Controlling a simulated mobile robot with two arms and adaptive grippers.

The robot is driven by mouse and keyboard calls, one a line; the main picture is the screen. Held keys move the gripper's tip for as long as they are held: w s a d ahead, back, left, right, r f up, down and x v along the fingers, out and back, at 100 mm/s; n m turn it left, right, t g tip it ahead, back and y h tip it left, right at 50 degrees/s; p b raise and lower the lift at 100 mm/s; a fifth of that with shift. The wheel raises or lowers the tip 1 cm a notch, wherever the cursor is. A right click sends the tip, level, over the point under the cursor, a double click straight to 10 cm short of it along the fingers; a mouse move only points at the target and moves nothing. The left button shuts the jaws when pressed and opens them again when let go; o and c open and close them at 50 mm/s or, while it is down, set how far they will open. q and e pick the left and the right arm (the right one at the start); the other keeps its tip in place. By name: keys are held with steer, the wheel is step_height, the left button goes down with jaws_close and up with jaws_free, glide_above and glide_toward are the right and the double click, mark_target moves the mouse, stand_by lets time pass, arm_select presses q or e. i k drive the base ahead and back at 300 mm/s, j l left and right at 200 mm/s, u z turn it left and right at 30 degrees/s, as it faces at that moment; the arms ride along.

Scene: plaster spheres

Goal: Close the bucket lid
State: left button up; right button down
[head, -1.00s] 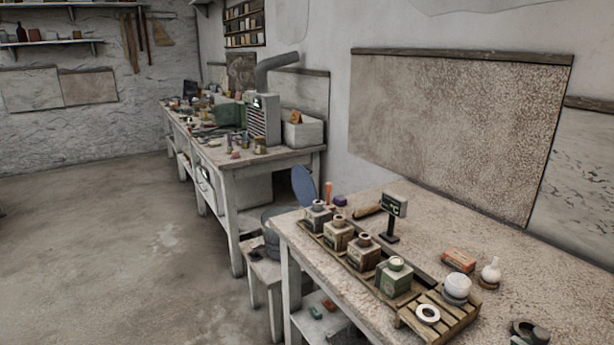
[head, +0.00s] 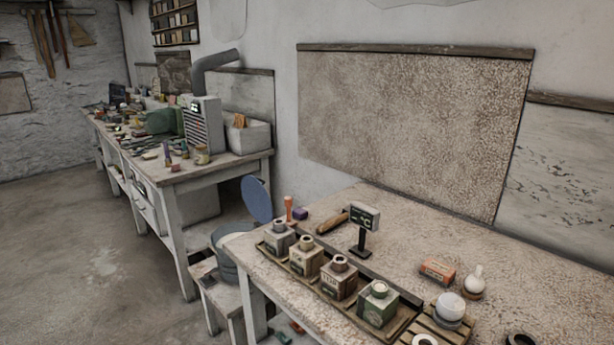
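A blue-grey bucket (head: 229,262) stands in the gap between the two worktables, partly hidden behind the near table's left corner. Its round blue lid (head: 257,200) is tilted up, nearly upright, at the bucket's back right side. The bucket is open. Neither of my grippers shows in the head view.
The near table (head: 440,225) carries a row of square jars (head: 338,283) in a wooden tray, a small display (head: 364,222), an orange box (head: 437,271) and a white sphere (head: 450,306). A low stool (head: 219,300) stands before the bucket. Open floor (head: 75,260) lies at left.

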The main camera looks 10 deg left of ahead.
mark_target(257, 201)
steer(key=i+j, duration=0.2)
steer(key=i+j+z, duration=0.15)
steer(key=j, duration=0.25)
steer(key=i+j, duration=0.2)
steer(key=j, duration=0.15)
steer(key=i+j+z, duration=0.1)
steer(key=j, duration=0.25)
steer(key=i+j, duration=0.25)
steer(key=i+j+z, duration=0.15)
steer(key=j, duration=0.25)
steer(key=i+j, duration=0.15)
steer(key=j, duration=0.2)
